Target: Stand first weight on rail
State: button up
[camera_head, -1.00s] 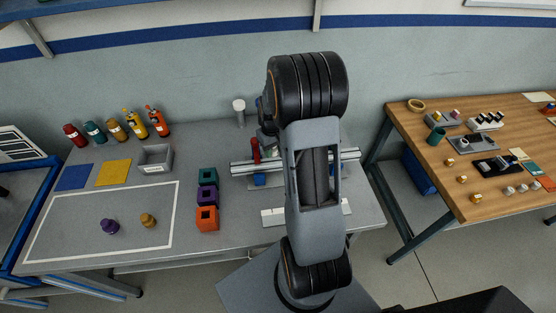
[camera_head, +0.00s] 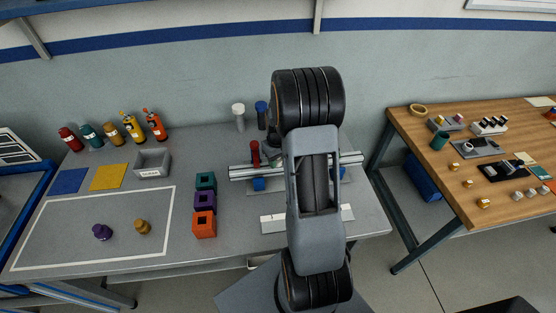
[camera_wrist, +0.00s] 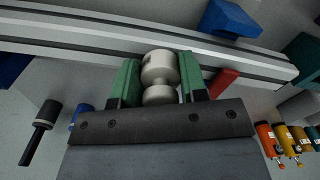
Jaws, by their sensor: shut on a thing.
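In the wrist view, my gripper (camera_wrist: 161,84) is shut on a silver, knobbed weight (camera_wrist: 159,67), with a green pad on each side of it. The weight overlaps the near edge of the aluminium rail (camera_wrist: 100,32) in the picture; I cannot tell whether it touches the rail. In the head view, the rail (camera_head: 240,173) runs left to right across the table and passes behind my arm. My arm hides the gripper and the weight there.
A red lever (camera_head: 254,154) stands at the rail, with a blue block (camera_head: 258,184) in front. White (camera_head: 238,113) and blue (camera_head: 262,110) posts stand behind. Teal, purple (camera_head: 203,201) and orange blocks line the left. Bottles (camera_head: 112,134) stand at back left.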

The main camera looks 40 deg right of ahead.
jog(key=shift+f, duration=0.2)
jog(key=o, duration=1)
jog(key=shift+r, duration=0.1)
notch_tip(320, 180, up, 12)
jog(key=shift+f+b, duration=0.15)
jog(key=shift+b, duration=0.15)
jog(key=shift+s+a+r+n+t, duration=0.1)
jog(key=shift+s+a+r+t, duration=0.85)
jog(key=shift+s+a, duration=1.65)
jog(key=shift+s+a+r+n+t, duration=0.1)
jog(key=shift+s+a+r+t, duration=0.35)
jog(key=shift+s+a+r, duration=2.1)
jog(key=shift+s+a+n+t, duration=0.1)
jog(key=shift+s+a+t, duration=0.6)
jog(key=shift+s+a, duration=2)
jog(key=shift+w+a, duration=1)
jog(key=shift+w, duration=0.05)
